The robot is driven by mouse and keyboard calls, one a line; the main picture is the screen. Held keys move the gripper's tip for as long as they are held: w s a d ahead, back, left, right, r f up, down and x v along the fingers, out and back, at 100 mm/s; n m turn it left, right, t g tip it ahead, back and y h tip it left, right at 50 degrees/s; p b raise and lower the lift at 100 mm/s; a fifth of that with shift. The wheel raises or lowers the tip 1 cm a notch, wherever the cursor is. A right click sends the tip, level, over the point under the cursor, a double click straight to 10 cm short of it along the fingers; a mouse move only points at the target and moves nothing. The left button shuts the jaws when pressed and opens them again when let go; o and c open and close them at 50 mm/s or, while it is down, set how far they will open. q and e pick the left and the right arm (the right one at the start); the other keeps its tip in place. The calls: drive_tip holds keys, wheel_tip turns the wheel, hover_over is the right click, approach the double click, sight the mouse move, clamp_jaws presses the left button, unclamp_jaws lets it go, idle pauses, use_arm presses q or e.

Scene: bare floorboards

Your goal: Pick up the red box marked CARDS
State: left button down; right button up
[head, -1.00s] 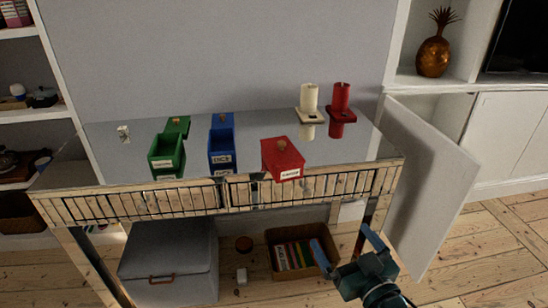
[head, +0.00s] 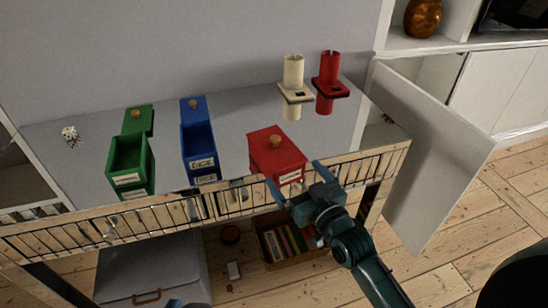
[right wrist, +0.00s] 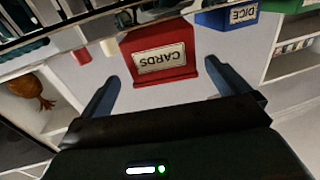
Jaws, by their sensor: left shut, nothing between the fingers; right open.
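The red box (head: 272,153) with a round wooden knob and a white label sits closed on the shelf top near its front edge. In the right wrist view the box (right wrist: 180,38) appears upside down, its CARDS label facing the camera. My right gripper (head: 298,181) is open in front of the box. Its fingers spread to either side of the box front, and nothing is between them. In the right wrist view the blue fingers (right wrist: 160,87) stop short of the box. Only a tip of my left gripper (head: 173,303) shows at the bottom edge; it is shut and empty.
A blue DICE box (head: 199,145) and a green box (head: 130,160) stand open to the left. A cream holder (head: 293,75) and a red holder (head: 330,80) stand behind right. A wire-and-wood rail (head: 120,218) runs along the front. An open white door (head: 430,150) is at right.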

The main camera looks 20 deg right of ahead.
sight(280, 155)
drive_tip(key=x, duration=0.7)
drive_tip(key=shift+w+a, duration=0.25)
drive_tip(key=shift+w, duration=0.05)
drive_tip(key=shift+c, duration=0.2)
drive_tip(key=c, duration=1)
